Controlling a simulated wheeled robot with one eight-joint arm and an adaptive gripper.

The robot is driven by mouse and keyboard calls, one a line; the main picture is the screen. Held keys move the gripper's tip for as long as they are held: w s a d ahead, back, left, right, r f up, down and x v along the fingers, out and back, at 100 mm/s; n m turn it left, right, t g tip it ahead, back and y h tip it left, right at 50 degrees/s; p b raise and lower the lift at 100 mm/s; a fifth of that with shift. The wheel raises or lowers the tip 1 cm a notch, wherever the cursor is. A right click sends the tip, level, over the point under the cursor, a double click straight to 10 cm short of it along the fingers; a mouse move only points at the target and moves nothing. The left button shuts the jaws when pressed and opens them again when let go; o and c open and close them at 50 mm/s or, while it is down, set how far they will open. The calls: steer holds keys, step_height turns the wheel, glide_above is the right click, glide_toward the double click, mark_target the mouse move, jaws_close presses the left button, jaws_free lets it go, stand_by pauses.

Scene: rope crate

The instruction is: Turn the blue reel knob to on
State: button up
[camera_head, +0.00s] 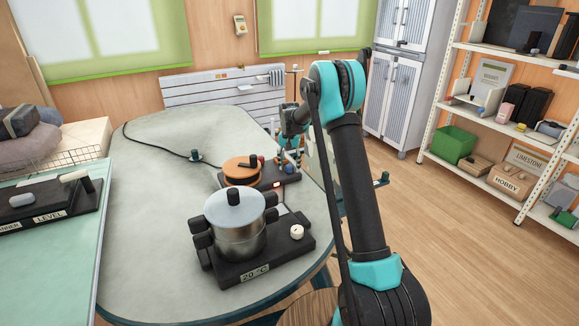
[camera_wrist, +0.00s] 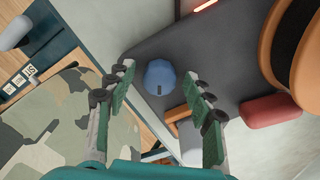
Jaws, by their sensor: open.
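The blue reel knob (camera_wrist: 160,74) is a round faceted dial with a dark mark at its lower edge in the wrist view. It sits on the dark base (camera_wrist: 235,50) of the reel. My gripper (camera_wrist: 162,84) is open, with one finger on each side of the knob, and I see no clear contact. In the head view my gripper (camera_head: 290,148) is over the right end of the base beside the orange reel (camera_head: 240,172). The orange reel (camera_wrist: 290,45) also shows at the right of the wrist view.
A metal pot (camera_head: 236,235) stands on a black heater (camera_head: 262,263) in front of the reel. A red block (camera_wrist: 270,110) lies right of the knob in the wrist view. A glowing strip (camera_wrist: 205,4) is above it.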

mark_target(290, 166)
step_height(290, 166, up, 12)
stand_by(0.5)
steer(key=s+d+r+n+t, duration=0.1)
steer(key=s+d, duration=0.3)
steer(key=s, duration=0.7)
steer(key=s+d+n+t, duration=0.1)
steer(key=s+d, duration=0.3)
steer(key=s, duration=0.6)
steer(key=s+d+f+n+t, duration=0.1)
steer(key=s+f, duration=0.3)
steer(key=s, duration=0.8)
steer(key=s+d+f+t, duration=0.1)
steer(key=s+d+f, duration=0.2)
steer(key=s, duration=0.9)
step_height(290, 166, down, 2)
steer(key=shift+s+f+n, duration=0.1)
steer(key=shift+s+n, duration=0.25)
steer(key=shift+n, duration=0.05)
